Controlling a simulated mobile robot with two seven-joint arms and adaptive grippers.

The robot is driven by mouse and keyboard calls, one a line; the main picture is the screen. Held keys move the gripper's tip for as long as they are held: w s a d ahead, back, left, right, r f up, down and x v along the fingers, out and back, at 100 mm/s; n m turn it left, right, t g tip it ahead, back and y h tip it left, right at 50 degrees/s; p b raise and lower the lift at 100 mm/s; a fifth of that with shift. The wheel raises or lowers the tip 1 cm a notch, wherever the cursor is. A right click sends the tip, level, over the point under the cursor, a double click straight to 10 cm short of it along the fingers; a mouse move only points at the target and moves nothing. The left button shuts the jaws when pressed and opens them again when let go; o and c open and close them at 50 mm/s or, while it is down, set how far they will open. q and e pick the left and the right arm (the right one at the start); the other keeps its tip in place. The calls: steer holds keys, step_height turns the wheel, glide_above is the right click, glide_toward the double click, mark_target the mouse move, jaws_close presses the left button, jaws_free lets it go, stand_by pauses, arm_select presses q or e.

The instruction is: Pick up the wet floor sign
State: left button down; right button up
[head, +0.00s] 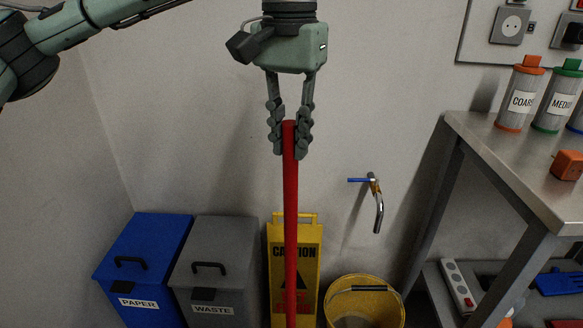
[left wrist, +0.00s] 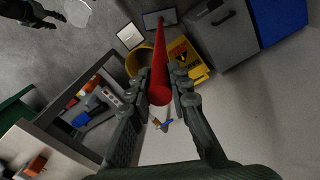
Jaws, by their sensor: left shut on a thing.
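The yellow wet floor sign (head: 308,250) stands upright against the wall, behind a red pole. It reads "CAUTION", and the pole hides part of its front. It also shows in the left wrist view (left wrist: 193,60), partly hidden behind the pole. My left gripper (head: 290,140) points down and is shut on the top of the red pole (head: 290,210), which hangs or stands upright; its lower end is out of frame in the head view. The pole also shows in the left wrist view (left wrist: 163,55), between the fingers. My right gripper is not in view.
A blue paper bin (head: 150,260) and a grey waste bin (head: 218,262) stand left of the sign. A yellow bucket (head: 365,290) stands right of it, below a wall tap (head: 377,205). A metal table (head: 530,175) with labelled canisters (head: 520,95) is at right.

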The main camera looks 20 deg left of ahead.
mark_target(291, 162)
arm_select(q)
steer(key=shift+f, duration=2.1)
steer(key=c, duration=1.8)
jaws_free()
steer(key=shift+c, duration=0.2)
steer(key=o, duration=0.4)
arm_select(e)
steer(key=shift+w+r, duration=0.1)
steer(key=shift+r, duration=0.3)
